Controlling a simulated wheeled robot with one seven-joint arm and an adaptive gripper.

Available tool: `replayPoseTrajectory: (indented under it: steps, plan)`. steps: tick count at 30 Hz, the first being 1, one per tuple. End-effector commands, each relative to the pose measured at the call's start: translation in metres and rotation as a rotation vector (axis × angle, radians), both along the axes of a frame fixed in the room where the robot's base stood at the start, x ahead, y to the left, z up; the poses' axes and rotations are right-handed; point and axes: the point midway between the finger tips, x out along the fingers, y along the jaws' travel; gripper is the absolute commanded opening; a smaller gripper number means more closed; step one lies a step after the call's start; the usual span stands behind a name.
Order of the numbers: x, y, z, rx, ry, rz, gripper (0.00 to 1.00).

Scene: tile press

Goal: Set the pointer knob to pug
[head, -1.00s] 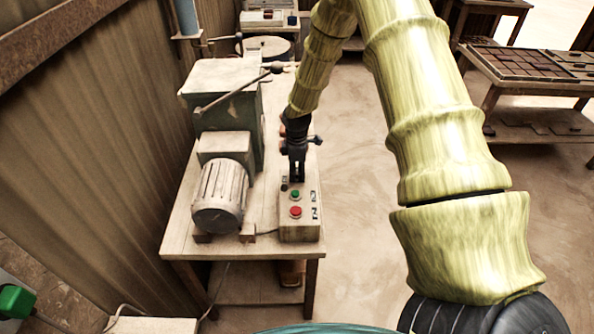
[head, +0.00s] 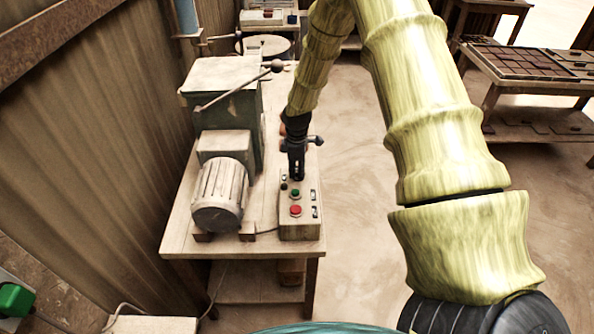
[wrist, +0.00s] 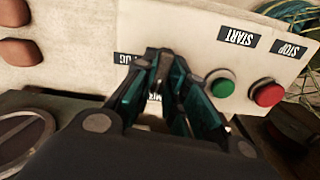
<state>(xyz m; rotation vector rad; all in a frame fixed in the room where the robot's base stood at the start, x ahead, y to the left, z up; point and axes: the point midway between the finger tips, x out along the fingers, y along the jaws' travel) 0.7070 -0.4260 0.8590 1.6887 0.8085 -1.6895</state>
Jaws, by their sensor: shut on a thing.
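The control box (head: 300,232) stands on the bench, with a green button (head: 295,192) and a red button (head: 295,210) on top. My gripper (head: 297,176) points down at the box's far part, beyond the green button. In the wrist view my gripper (wrist: 155,98) has its fingers close together over the panel, shut on the pointer knob, which the fingers hide. A dark label (wrist: 126,59) beside the fingers shows letters ending in "UG", partly covered. Another label between the fingers is mostly hidden. Where the knob's pointer stands cannot be seen.
The green START button (wrist: 221,85) and red STOP button (wrist: 267,92) sit close beside the fingers. A motor (head: 220,195) and a machine with a lever (head: 235,92) stand left of the box. Open floor (head: 360,220) lies to the right.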

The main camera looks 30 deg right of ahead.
Motion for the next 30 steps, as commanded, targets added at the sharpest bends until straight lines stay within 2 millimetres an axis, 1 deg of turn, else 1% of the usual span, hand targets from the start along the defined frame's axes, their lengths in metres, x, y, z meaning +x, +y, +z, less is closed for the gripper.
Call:
replayPoseTrajectory:
  steps: [30]
  plan:
    - [0.0028, -0.0045, 0.0004, -0.002, -0.003, -0.939, 0.0]
